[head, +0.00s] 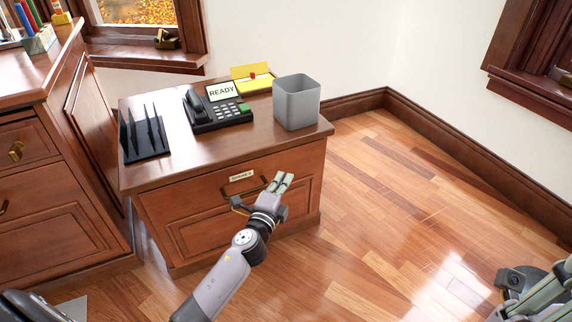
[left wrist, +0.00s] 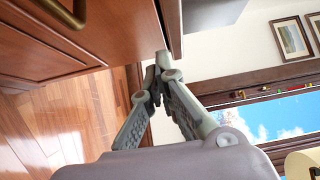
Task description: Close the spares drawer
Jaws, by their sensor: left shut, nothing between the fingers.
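The spares drawer (head: 205,222) is the wooden front of the low cabinet in the head view, with a small label (head: 241,176) and a brass handle (head: 238,187). Its front looks nearly flush with the cabinet, but a thin dark gap shows beside its edge in the left wrist view, where the drawer front (left wrist: 110,40) is close. My left gripper (head: 283,181) is shut and empty, its fingertips at the drawer front right of the handle. In the left wrist view the fingertips (left wrist: 160,66) are at the front's edge; contact is unclear. My right gripper (head: 540,290) is partly cut off at lower right.
On the cabinet top (head: 175,172) stand a dark file rack (head: 145,145), a phone (head: 218,110), a yellow card holder (head: 252,78) and a grey bin (head: 296,103). A larger desk (head: 55,190) stands at left. The floor (head: 400,200) to the right is clear.

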